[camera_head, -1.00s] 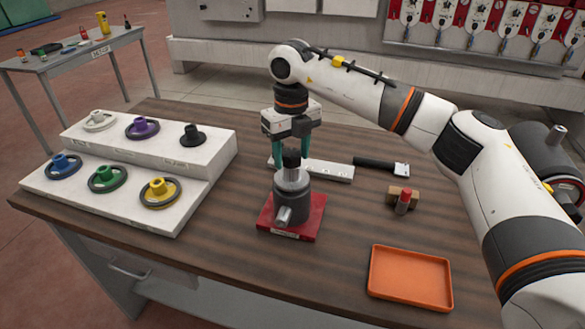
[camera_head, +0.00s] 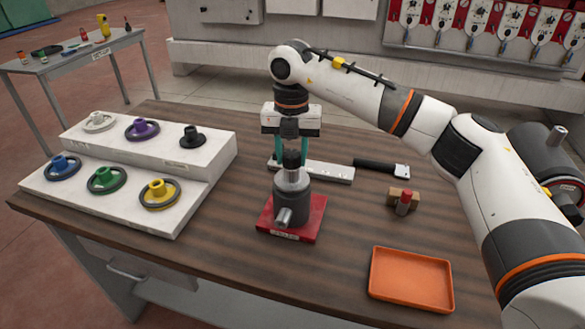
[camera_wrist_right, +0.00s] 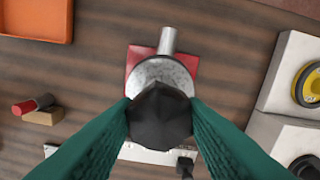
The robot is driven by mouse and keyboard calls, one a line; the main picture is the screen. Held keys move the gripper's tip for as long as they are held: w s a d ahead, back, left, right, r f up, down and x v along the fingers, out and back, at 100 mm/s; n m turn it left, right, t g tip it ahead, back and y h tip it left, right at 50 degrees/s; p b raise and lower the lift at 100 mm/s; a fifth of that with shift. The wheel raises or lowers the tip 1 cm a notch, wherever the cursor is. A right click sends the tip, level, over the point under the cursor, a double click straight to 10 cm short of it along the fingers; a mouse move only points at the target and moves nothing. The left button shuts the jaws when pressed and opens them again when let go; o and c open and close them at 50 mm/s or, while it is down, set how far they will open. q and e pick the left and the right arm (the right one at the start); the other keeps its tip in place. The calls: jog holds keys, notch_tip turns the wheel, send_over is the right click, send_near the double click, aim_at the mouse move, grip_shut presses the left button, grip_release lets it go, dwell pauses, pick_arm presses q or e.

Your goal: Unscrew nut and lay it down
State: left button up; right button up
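The black faceted nut (camera_head: 291,159) sits on top of a grey cylindrical spindle fixture (camera_head: 291,197) with a side stub. The fixture stands upright on a red base plate (camera_head: 310,222). My right gripper (camera_head: 290,156) points straight down over it, with its green fingers on either side of the nut. In the right wrist view the nut (camera_wrist_right: 160,116) fills the gap, and both fingertips appear to touch its sides. The orange tray (camera_head: 411,280) is empty at the front right. My left gripper is out of view.
A stepped white rack (camera_head: 205,182) with coloured flanged parts stands on the left. Behind the fixture lie a pale flat bar (camera_head: 330,172) and a black-handled tool (camera_head: 376,164). A red cylinder (camera_head: 403,204) rests by a wooden block. The table around the tray is clear.

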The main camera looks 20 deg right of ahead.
jog(key=c, duration=0.3)
jog(key=n, duration=0.6)
jog(key=shift+n+p, duration=0.3)
jog(key=shift+n, duration=0.1)
jog(key=shift+c, duration=0.2)
jog(key=n, duration=1.4)
jog(key=shift+n+p, duration=0.3)
jog(key=shift+p, duration=0.05)
jog(key=n, duration=0.6)
jog(key=o, duration=0.9)
jog(key=shift+o, duration=0.2)
